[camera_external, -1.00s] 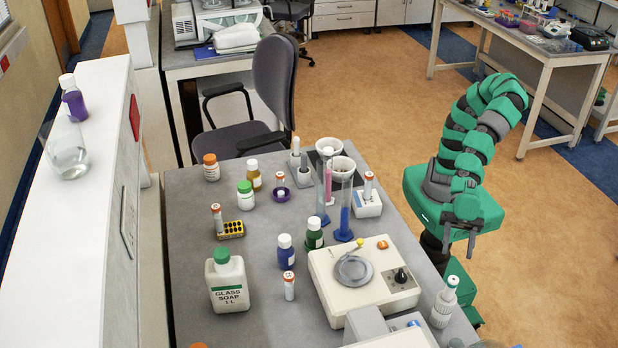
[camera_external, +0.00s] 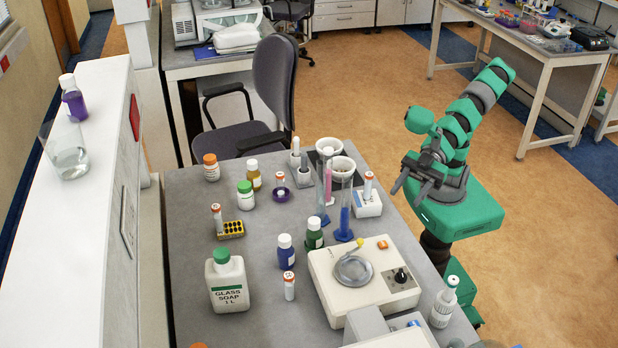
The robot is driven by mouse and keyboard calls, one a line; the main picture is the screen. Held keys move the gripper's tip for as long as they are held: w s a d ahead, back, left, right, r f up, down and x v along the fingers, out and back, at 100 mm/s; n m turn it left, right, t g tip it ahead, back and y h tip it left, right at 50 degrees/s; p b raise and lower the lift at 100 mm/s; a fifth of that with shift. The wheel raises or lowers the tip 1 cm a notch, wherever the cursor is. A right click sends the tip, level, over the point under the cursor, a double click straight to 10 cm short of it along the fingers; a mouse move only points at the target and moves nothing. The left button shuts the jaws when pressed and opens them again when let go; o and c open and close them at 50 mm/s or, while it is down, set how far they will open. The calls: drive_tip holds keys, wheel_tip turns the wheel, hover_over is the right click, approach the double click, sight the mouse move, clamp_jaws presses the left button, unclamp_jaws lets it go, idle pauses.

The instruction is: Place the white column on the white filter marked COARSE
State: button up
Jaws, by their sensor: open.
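Several small white tubes with orange caps could be the white column, but I cannot tell which: one stands on the bench (camera_external: 289,289), one at a yellow rack (camera_external: 216,217), one at a purple round base (camera_external: 280,180) and one at a white block (camera_external: 368,185). No COARSE marking is readable, so I cannot pick out the white filter. My gripper (camera_external: 411,189) is open and empty, raised at the bench's right edge, to the right of the white block.
Tall cylinders with blue bases (camera_external: 345,212), a stirrer plate (camera_external: 330,282) and a white dropper bottle (camera_external: 443,303) stand near the right edge. Bottles, including glass soap (camera_external: 227,283), stand further left. Bare bench (camera_external: 190,255) shows at the left.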

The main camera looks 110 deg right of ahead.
drive_tip(key=w+d+r+m+t+h, duration=0.1)
drive_tip(key=w+d+r+m+h, duration=0.15)
drive_tip(key=d+r, duration=0.5)
drive_tip(key=w+d+r+m+t+h, duration=0.1)
drive_tip(key=w+d+r+m+h, duration=0.3)
drive_tip(key=d, duration=0.7)
drive_tip(key=w+d+r+t+h, duration=0.1)
drive_tip(key=d+r, duration=0.6)
drive_tip(key=d, duration=0.2)
drive_tip(key=s+d+r+m+h, duration=0.1)
drive_tip(key=s+d+r, duration=0.2)
drive_tip(key=d, duration=0.7)
wheel_tip(320, 180, up, 2)
drive_tip(key=shift+s+r, duration=0.2)
drive_tip(key=shift+s, duration=0.15)
drive_tip(key=shift+a, duration=0.1)
